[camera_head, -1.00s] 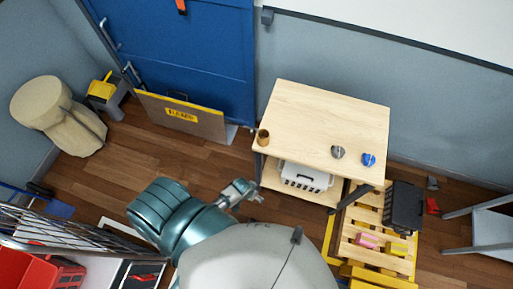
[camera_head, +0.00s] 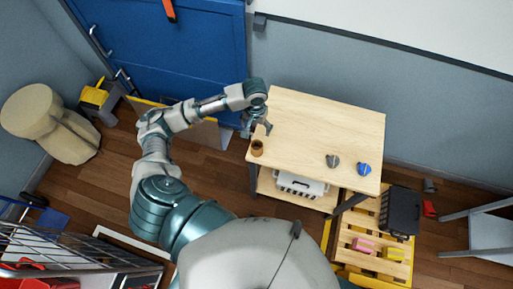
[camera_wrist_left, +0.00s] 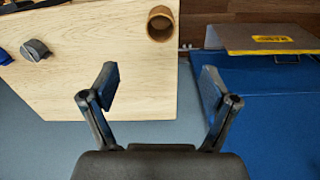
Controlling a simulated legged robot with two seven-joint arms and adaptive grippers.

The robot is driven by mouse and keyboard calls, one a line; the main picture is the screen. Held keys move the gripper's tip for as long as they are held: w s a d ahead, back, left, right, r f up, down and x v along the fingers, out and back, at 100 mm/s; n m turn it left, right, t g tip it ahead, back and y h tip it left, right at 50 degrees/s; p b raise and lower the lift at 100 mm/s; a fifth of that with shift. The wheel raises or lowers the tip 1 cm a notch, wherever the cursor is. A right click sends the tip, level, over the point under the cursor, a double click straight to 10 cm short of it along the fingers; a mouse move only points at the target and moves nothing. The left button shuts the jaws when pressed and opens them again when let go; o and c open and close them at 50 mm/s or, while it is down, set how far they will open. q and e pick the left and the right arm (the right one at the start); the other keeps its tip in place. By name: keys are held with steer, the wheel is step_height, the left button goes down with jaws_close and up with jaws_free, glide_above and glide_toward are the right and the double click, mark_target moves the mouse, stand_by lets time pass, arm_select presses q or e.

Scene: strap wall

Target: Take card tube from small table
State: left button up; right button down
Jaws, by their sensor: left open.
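The card tube (camera_head: 257,148) is a short brown open cylinder. It stands upright at the left front corner of the small table (camera_head: 320,125), which has a pale wooden top. In the left wrist view the tube (camera_wrist_left: 160,23) is at the top middle, near the table's edge, with its dark hollow facing the camera. My left gripper (camera_head: 257,128) is over the table's left edge, just behind the tube. My right gripper is not in view.
A grey item (camera_head: 332,161) and a blue item (camera_head: 364,169) stand on the table's right side. A white basket (camera_head: 301,186) is on the shelf below. A blue door (camera_head: 165,45) is at the back left. A yellow-edged board (camera_head: 203,133) leans by it.

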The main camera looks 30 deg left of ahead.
arm_select(q)
glide_above(257, 146)
steer(key=s, duration=0.2)
steer(key=f, duration=1.6)
steer(key=shift+d+f, duration=0.1)
steer(key=shift+d, duration=0.25)
steer(key=shift+d+f, duration=0.1)
steer(key=shift+f, duration=0.15)
steer(key=shift+d, duration=0.1)
steer(key=shift+c, duration=0.7)
steer(key=c, duration=0.9)
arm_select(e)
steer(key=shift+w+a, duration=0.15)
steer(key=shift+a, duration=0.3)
